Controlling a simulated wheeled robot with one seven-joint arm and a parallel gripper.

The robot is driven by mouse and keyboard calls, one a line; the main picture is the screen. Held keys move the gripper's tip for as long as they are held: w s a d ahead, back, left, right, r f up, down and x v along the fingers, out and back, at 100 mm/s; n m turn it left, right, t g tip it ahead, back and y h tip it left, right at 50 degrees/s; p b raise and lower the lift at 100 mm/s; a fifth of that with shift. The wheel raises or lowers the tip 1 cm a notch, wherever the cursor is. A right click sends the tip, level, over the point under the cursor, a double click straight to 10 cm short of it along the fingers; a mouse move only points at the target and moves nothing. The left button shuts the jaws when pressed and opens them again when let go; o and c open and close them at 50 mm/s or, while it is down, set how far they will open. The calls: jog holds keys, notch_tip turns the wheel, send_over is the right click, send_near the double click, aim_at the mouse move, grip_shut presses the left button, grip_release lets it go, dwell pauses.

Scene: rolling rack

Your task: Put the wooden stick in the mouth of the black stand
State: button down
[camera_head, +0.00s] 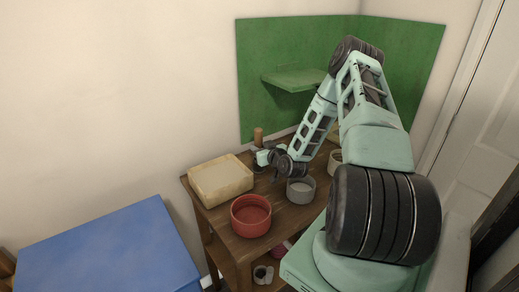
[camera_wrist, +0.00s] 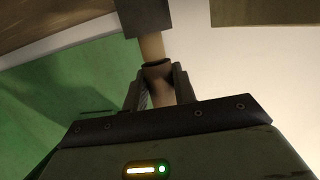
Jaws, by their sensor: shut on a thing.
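The wooden stick (camera_head: 258,134) stands roughly upright at the back of the wooden table, with its tan top showing above a dark part. In the wrist view the stick (camera_wrist: 152,47) runs from between my fingers to a dark block, which looks like the black stand (camera_wrist: 143,16). My gripper (camera_wrist: 159,76) is shut on the stick, with one finger on each side. In the head view my gripper (camera_head: 263,158) is beside the stick, low over the table. Whether the stick's end is inside the stand's mouth cannot be told.
A cream box (camera_head: 220,181), a red bowl (camera_head: 251,216) and a grey bowl (camera_head: 300,190) stand on the table (camera_head: 276,207). A pale cup (camera_head: 335,161) is near my arm. Green panels (camera_head: 258,75) with a small shelf (camera_head: 293,79) rise behind. A blue box (camera_head: 110,255) is at left.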

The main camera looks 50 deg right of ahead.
jog(key=shift+f, duration=0.55)
jog(key=shift+f, duration=0.2)
jog(key=c, duration=1.1)
grip_release()
jog(key=shift+r, duration=0.1)
